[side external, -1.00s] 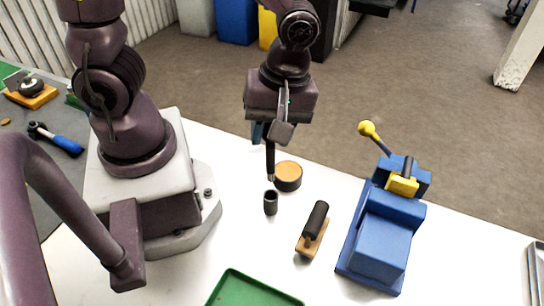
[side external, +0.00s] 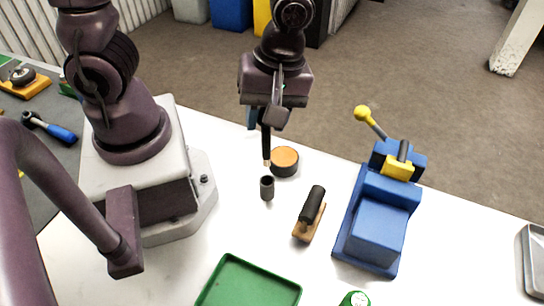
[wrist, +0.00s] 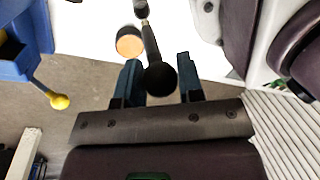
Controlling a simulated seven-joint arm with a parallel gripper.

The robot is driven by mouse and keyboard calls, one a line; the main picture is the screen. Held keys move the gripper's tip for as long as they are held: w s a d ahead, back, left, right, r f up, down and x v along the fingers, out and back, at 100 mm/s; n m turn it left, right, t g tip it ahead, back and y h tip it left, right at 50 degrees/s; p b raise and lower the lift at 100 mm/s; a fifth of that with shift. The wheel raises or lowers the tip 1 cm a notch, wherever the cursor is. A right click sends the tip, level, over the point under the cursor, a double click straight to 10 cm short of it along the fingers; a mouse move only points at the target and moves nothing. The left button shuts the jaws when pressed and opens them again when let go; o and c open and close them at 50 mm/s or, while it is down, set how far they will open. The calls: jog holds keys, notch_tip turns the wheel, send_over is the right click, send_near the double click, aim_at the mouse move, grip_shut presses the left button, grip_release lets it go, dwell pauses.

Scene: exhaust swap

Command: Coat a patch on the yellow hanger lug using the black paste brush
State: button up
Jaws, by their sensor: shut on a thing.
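My gripper (side external: 265,117) is shut on the black paste brush (side external: 266,143), which hangs upright with its tip down. The tip is just above a small dark cup (side external: 267,189), apart from it in the picture. In the wrist view the brush (wrist: 150,42) shows from above, its round black end between the fingers of my gripper (wrist: 159,62). The yellow hanger lug (side external: 398,169) sits at the top of the blue vise (side external: 378,238), to the right of my gripper, with a dark rod by it. The lug is not clearly visible in the wrist view.
An orange-topped round tin (side external: 285,158) stands close beside the brush. A black-handled wooden tool (side external: 310,215) lies between cup and vise. The vise lever ends in a yellow ball (side external: 363,113). A green tray (side external: 235,293) and green-and-white item (side external: 355,299) are at the front.

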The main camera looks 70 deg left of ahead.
jog(key=shift+w+a+f, duration=0.1)
jog(key=shift+w+a, duration=0.1)
jog(key=shift+a, duration=0.2)
jog(key=w+a, duration=0.5)
jog(key=w, duration=0.1)
jog(key=shift+s+a+f, duration=0.1)
jog(key=shift+f, duration=1.25)
jog(key=shift+s+f, duration=0.1)
jog(key=shift+f, duration=1.2)
jog(key=shift+f, duration=0.65)
jog(key=shift+r, duration=0.1)
notch_tip(320, 180, up, 7)
dwell(0.4)
dwell(0.4)
